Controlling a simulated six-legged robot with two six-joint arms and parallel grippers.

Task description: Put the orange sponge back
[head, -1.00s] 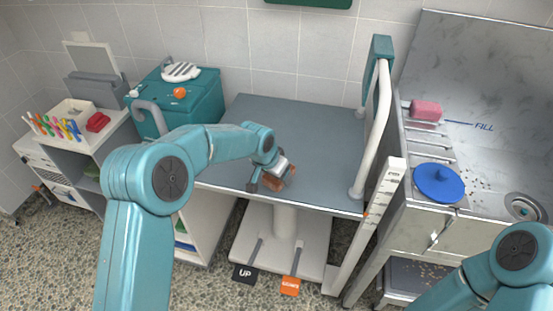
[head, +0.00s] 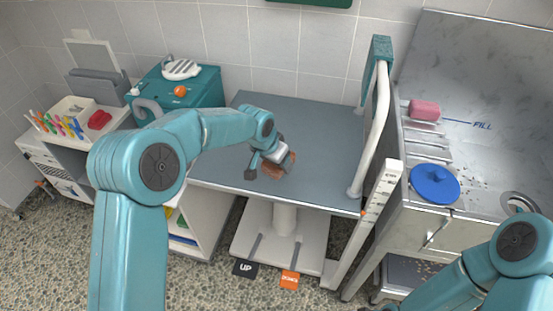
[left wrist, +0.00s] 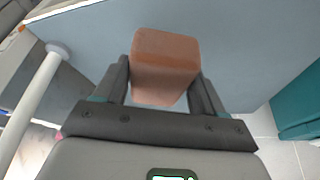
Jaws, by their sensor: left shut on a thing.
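The orange sponge (head: 287,166) looks brownish-orange and block-shaped. It is between the fingers of my left gripper (head: 264,168), over the front part of the grey table top (head: 310,125). In the left wrist view the sponge (left wrist: 165,65) sits between the two dark fingers of my left gripper (left wrist: 165,90), which is shut on it. Whether the sponge touches the table cannot be told. My right arm shows at the lower right of the head view, but its gripper is not clearly seen.
A white rail (head: 377,125) stands at the table's right end. A steel sink unit beyond holds a pink block (head: 424,110) and a blue disc (head: 434,183). A teal box (head: 205,90) stands at the back left, beside a cart with coloured pens and a red item (head: 99,120).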

